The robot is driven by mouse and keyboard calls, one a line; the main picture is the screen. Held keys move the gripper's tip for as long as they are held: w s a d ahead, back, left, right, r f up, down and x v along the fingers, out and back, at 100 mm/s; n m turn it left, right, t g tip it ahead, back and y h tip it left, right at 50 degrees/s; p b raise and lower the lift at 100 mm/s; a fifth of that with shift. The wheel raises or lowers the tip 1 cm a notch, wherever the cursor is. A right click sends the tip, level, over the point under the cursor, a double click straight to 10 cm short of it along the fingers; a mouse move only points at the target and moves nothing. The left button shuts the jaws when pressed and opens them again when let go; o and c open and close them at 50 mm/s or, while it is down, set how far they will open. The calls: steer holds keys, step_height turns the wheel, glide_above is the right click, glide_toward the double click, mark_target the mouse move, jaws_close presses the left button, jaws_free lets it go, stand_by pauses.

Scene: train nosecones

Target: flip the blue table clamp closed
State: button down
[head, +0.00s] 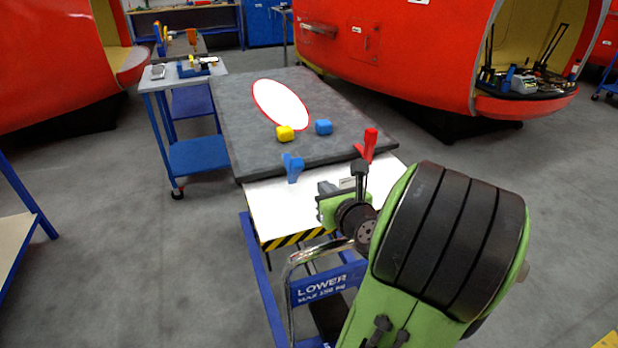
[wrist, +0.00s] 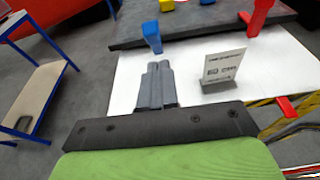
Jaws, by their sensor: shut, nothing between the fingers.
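The blue table clamp (head: 293,167) stands at the near edge of the grey board, with its handle pointing up. In the wrist view, the blue clamp (wrist: 152,37) is upright just beyond my fingertips. My gripper (wrist: 158,65) is shut and empty, its two grey fingers pressed together over the white tabletop. The fingers point toward the clamp, and a small gap shows between them and it. In the head view, my gripper is partly hidden by my own wrist and arm, to the right of and nearer than the clamp.
A red clamp (head: 368,145) stands upright to the right on the same edge. A yellow block (head: 285,133) and a blue block (head: 323,127) lie on the grey board (head: 240,120). A small printed sign (wrist: 222,68) stands right of my fingers. White tabletop (head: 275,205) is clear at left.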

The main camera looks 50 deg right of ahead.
steer(key=shift+w, duration=0.1)
steer(key=p, duration=0.5)
glide_toward(291, 162)
steer(key=w+d+f, duration=0.2)
steer(key=d+f, duration=0.1)
steer(key=d, duration=0.2)
steer(key=shift+w+a+f, duration=0.2)
steer(key=shift+w, duration=0.05)
steer(key=shift+d+r+p, duration=0.1)
steer(key=shift+r+p, duration=0.05)
steer(key=shift+p, duration=0.2)
